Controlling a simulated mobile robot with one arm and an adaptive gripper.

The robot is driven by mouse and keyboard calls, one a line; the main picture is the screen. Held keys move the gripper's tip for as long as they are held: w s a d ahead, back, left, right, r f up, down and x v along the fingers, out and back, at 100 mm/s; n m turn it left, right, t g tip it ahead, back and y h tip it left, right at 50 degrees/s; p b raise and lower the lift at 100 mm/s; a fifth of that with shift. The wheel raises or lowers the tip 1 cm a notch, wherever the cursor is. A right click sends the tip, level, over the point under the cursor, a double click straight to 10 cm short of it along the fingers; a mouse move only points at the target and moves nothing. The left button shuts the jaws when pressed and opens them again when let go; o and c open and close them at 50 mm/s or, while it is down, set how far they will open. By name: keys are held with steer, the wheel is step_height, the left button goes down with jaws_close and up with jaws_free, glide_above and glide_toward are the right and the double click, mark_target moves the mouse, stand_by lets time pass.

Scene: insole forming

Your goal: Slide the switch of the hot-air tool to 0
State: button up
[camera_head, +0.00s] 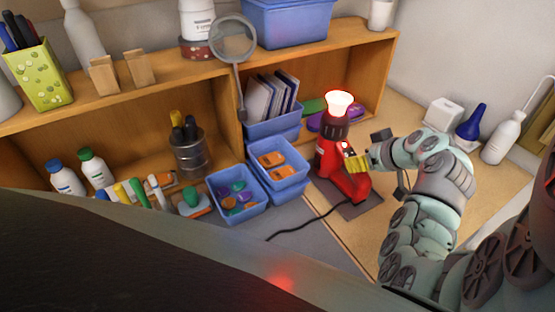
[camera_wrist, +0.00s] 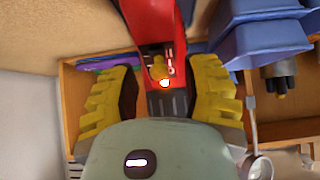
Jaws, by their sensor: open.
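The red hot-air tool (camera_head: 328,158) stands upright on a dark mat, its nozzle (camera_head: 340,100) glowing white-orange at the top. In the wrist view its red body (camera_wrist: 150,22) comes in from the top, between my fingers. I cannot read the switch position. My gripper (camera_head: 362,156) is at the tool's right side by the panel. In the wrist view its yellow ridged fingers (camera_wrist: 160,100) are spread apart, one on each side of the tool.
Blue bins (camera_head: 282,172) with orange and coloured pieces stand left of the tool. A black cord (camera_head: 318,222) runs from it across the table. A wooden shelf (camera_head: 222,100) stands behind. White and blue bottles (camera_head: 505,136) stand at the right. The board (camera_head: 410,120) behind my arm has bare room.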

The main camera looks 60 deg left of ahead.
steer(key=shift+s, duration=0.1)
jaws_close()
